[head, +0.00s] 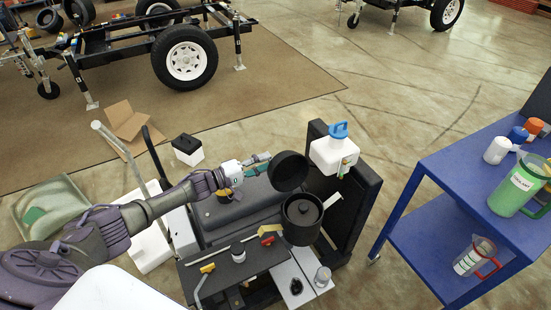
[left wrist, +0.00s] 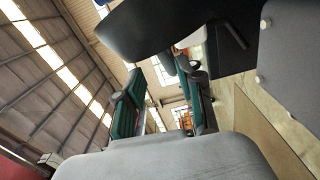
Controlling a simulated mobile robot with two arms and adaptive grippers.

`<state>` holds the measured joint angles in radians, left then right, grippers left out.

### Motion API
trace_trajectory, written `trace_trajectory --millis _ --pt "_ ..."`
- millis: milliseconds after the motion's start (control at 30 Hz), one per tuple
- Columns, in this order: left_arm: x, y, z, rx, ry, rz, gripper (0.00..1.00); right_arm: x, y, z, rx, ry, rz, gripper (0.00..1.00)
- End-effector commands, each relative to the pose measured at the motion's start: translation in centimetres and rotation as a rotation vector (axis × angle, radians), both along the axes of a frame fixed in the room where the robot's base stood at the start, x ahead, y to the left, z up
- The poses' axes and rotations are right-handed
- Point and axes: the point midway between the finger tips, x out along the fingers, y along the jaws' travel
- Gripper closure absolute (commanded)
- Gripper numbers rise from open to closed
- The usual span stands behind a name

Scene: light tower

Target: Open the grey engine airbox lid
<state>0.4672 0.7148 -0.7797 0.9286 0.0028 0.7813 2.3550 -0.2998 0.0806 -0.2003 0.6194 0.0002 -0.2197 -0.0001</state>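The round dark grey airbox lid (head: 288,171) stands tilted up and open above the round airbox (head: 302,222) in the head view. The inside of the airbox shows. The lid also shows as a large dark curved shape in the left wrist view (left wrist: 165,28). My left gripper (head: 262,160) is at the left side of the raised lid. Its two teal fingers (left wrist: 165,105) are apart with nothing between them in the left wrist view. I cannot tell if a fingertip touches the lid. My right gripper is in neither view.
A white bottle with a blue cap (head: 333,154) stands right of the lid, by a black upright panel (head: 362,195). A blue cart (head: 425,225) with jugs and bottles is at the right. An open cardboard box (head: 130,124) lies on the floor behind.

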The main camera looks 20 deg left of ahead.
Motion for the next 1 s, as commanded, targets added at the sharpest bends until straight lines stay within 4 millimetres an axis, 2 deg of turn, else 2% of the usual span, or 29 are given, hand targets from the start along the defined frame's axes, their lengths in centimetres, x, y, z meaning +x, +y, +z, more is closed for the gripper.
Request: trace_trajectory --millis 100,300,700,867,933,1000 --pt "-2.2 1.7 -0.2 0.002 0.003 0.000 0.63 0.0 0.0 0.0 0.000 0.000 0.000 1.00" --pt "-4.5 3.5 -0.1 0.002 0.002 0.000 0.63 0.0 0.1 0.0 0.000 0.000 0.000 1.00" --pt "-5.2 4.0 -0.1 0.000 0.000 0.000 0.63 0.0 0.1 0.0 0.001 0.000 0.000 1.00" --pt "-4.2 4.7 0.1 0.010 0.003 0.041 0.88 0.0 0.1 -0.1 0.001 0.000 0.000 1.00" --pt "-2.5 5.9 0.4 0.027 0.013 0.117 0.99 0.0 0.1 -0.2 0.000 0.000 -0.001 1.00" --pt "-0.2 7.9 0.8 0.051 0.038 0.229 1.00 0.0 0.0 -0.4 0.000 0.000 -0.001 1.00"
